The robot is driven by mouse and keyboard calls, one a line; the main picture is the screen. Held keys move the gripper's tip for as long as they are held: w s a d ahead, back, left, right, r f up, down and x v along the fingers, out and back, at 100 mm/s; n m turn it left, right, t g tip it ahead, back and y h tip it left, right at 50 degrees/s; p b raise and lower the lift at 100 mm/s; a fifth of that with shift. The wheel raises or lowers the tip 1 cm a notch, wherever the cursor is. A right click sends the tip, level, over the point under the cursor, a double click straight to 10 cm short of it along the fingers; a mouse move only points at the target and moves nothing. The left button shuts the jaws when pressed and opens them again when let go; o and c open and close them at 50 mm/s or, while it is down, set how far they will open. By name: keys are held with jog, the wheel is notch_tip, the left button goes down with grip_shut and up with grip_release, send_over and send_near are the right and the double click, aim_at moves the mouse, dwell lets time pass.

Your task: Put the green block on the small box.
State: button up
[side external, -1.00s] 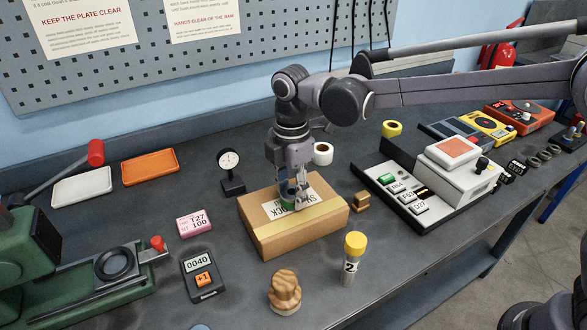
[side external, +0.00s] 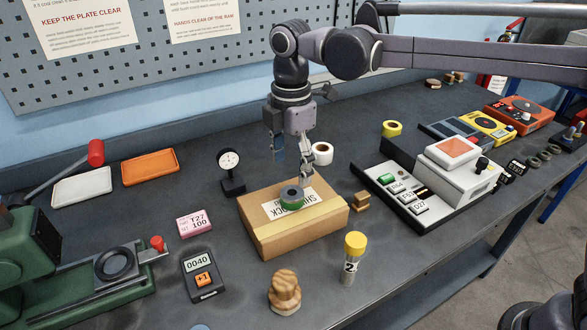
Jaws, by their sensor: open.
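A dial gauge (side external: 230,171) stands left of the box. A capped tube (side external: 353,259), a wooden knob-like piece (side external: 284,292) and a small wooden piece (side external: 362,201) stand near it. White (side external: 322,153) and yellow (side external: 392,129) rolls lie behind.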

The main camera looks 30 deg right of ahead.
aim_at(292, 193)
notch_tip(292, 193, up, 5)
jog(key=s+d+r+m+t, duration=0.1)
jog(key=s+d+m+t, duration=0.15)
jog(key=d+m, duration=0.4)
jog(key=s+d+f+m+t, duration=0.1)
jog(key=s+d+f+m, duration=0.2)
jog(key=s+d+m, duration=0.1)
jog(key=s+d+f+m+t, duration=0.2)
jog(key=s+d+f+m, duration=0.1)
jog(key=d, duration=0.4)
jog(key=s+d+f+m+t, duration=0.1)
jog(key=s+d+f+m, duration=0.2)
jog(key=s+d+m, duration=0.2)
jog(key=shift+s+d+f+m+t, duration=0.2)
jog(key=shift+s+m, duration=0.1)
jog(key=shift+s, duration=0.2)
jog(key=shift+s+d+f+m+t, duration=0.15)
jog(key=shift+s+f+m, duration=0.1)
jog(key=shift+s, duration=0.25)
